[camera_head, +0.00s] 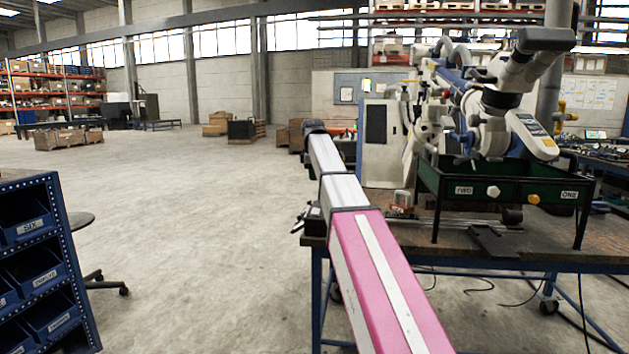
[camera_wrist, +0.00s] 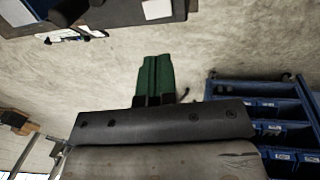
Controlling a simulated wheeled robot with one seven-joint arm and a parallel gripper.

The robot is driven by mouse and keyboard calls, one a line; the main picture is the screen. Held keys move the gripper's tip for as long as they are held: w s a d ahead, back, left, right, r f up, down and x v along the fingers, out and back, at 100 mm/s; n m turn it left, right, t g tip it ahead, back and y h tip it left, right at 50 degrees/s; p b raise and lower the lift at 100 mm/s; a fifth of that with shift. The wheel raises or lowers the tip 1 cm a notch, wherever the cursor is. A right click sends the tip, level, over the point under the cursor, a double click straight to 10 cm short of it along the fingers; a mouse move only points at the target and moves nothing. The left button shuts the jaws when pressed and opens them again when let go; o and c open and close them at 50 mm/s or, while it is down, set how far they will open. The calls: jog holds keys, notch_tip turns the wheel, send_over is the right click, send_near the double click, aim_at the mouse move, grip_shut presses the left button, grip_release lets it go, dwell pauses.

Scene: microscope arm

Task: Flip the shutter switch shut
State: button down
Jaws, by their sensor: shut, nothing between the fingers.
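A white microscope (camera_head: 495,115) with dark eyepieces stands on the workbench at the right of the head view. A dark green open frame (camera_head: 510,190) stands there too, its front carrying a white knob (camera_head: 493,191) labelled TWO and a yellow knob (camera_head: 534,198) labelled ONE. I cannot make out which part is the shutter switch. In the wrist view my gripper's green fingers (camera_wrist: 156,72) are together with nothing between them. They are over the open floor, apart from the microscope. I cannot make out my gripper clearly in the head view.
The workbench (camera_head: 460,246) has its near edge beside my pink and silver arm. A blue rack of labelled bins (camera_head: 55,240) stands at the left, and bins (camera_wrist: 280,128) also show right in the wrist view. The concrete floor (camera_head: 190,200) between is mostly clear.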

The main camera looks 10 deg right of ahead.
aim_at(316, 209)
jog(key=shift+w+d+r, duration=0.15)
jog(key=shift+w, duration=0.25)
jog(key=shift+w+d+r, duration=0.1)
jog(key=shift+w, duration=0.25)
jog(key=shift+f, duration=0.1)
jog(key=f, duration=0.4)
jog(key=w+f, duration=0.1)
jog(key=f, duration=0.4)
jog(key=w+f, duration=0.1)
jog(key=f, duration=0.3)
jog(key=shift+w+d+f, duration=0.25)
jog(key=shift+d+f, duration=0.05)
jog(key=shift+d, duration=0.1)
jog(key=shift+w+f, duration=0.15)
jog(key=shift+f, duration=0.2)
